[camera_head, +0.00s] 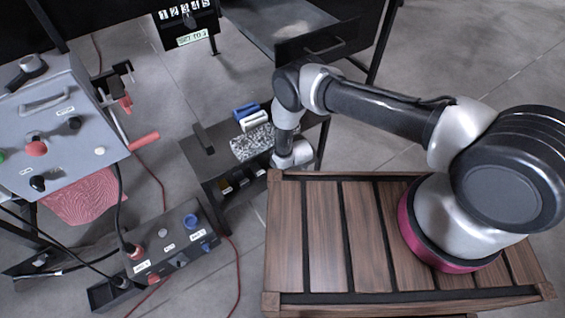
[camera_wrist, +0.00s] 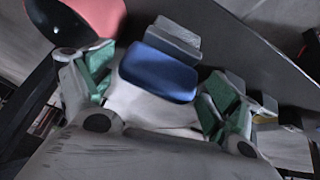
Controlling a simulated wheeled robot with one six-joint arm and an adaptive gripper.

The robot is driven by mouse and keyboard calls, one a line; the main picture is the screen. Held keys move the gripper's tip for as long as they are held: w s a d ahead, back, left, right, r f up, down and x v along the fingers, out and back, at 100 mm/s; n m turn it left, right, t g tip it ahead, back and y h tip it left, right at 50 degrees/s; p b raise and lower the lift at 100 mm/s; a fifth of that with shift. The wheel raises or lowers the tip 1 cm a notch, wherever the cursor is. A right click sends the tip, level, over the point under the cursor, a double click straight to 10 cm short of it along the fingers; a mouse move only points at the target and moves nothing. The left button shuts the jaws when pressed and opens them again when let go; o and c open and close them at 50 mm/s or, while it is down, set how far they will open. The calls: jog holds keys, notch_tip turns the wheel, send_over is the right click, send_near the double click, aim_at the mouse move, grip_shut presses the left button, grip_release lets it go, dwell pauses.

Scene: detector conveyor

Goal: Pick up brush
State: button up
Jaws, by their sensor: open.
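My gripper (camera_wrist: 158,80) is open in the wrist view, its two green-padded fingers apart on either side of the picture. A blue rounded object (camera_wrist: 163,66), possibly the brush, shows in the gap between them; I cannot tell whether the fingers touch it. A grey block (camera_wrist: 174,37) is just beyond it.
The dark stand (camera_head: 202,172) has several small items in a lower compartment. A grey control panel (camera_head: 60,125) with a red-handled lever (camera_head: 144,140) stands at left, above a button box (camera_head: 165,245) with cables. A dark drawer (camera_head: 318,45) stands behind.

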jog(key=shift+x, duration=1)
jog(key=c, duration=0.9)
jog(key=shift+o, duration=0.2)
jog(key=shift+r, duration=0.1)
